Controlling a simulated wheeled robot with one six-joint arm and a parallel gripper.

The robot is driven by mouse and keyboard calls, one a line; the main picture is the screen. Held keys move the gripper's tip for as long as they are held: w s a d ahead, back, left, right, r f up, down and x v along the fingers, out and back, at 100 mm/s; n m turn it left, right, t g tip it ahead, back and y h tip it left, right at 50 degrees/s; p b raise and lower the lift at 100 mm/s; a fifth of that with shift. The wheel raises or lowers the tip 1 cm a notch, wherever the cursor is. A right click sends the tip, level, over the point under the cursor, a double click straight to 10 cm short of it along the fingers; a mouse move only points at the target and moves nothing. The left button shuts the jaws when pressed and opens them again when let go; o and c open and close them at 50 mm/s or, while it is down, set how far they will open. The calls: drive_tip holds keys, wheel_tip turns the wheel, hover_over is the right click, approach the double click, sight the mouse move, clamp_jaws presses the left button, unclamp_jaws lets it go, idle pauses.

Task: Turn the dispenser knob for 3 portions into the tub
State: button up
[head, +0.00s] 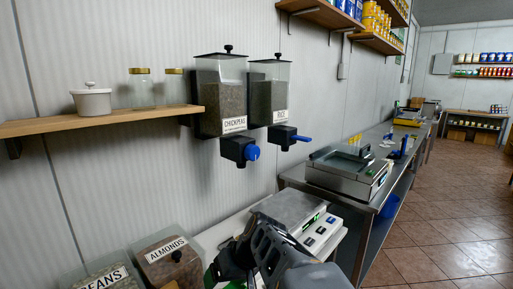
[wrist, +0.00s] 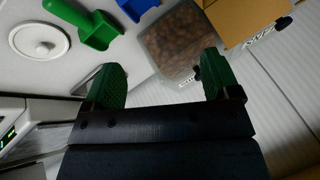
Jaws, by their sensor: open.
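The chickpeas dispenser (head: 220,98) hangs on the wall with a round blue knob (head: 252,153) on its black outlet. The rice dispenser (head: 268,95) beside it has a blue lever-like handle (head: 301,138). My gripper (head: 224,278) is low in the head view, well below the knob and apart from it, partly cut off by the lower edge. In the wrist view my gripper (wrist: 161,75) shows two green fingers spread apart with nothing between them. I cannot make out a tub under the outlets.
A scale (head: 292,210) stands on the counter below the dispensers. Bins labelled almonds (head: 166,262) and beans (head: 103,278) stand at the lower left. The wrist view shows a white lid (wrist: 38,40), a green scoop (wrist: 95,28) and a blue scoop (wrist: 135,6). A shelf (head: 100,120) juts out at left.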

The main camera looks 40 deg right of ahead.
drive_tip(key=w+d+r+t+y+p, duration=0.2)
drive_tip(key=w+d+r+t, duration=0.25)
drive_tip(key=d+r, duration=0.35)
drive_tip(key=n+t+h+p, duration=0.2)
drive_tip(key=t+h, duration=0.1)
drive_tip(key=t, duration=0.5)
approach(256, 154)
drive_tip(key=shift+t, duration=0.25)
drive_tip(key=w+p, duration=0.1)
drive_tip(key=w, duration=0.2)
drive_tip(key=w+a+p, duration=0.1)
drive_tip(key=w, duration=0.2)
drive_tip(key=w+a+p, duration=0.1)
drive_tip(key=w, duration=0.2)
drive_tip(key=shift+f, duration=0.1)
drive_tip(key=shift+w+a+p, duration=0.1)
drive_tip(key=shift+w+p, duration=0.25)
drive_tip(key=shift+w, duration=0.3)
drive_tip(key=shift+f, duration=0.1)
drive_tip(key=shift+c, duration=0.5)
drive_tip(key=c, duration=0.8)
drive_tip(key=shift+f+m+b, duration=0.1)
drive_tip(key=shift+m+b, duration=0.3)
drive_tip(key=shift+b, duration=0.15)
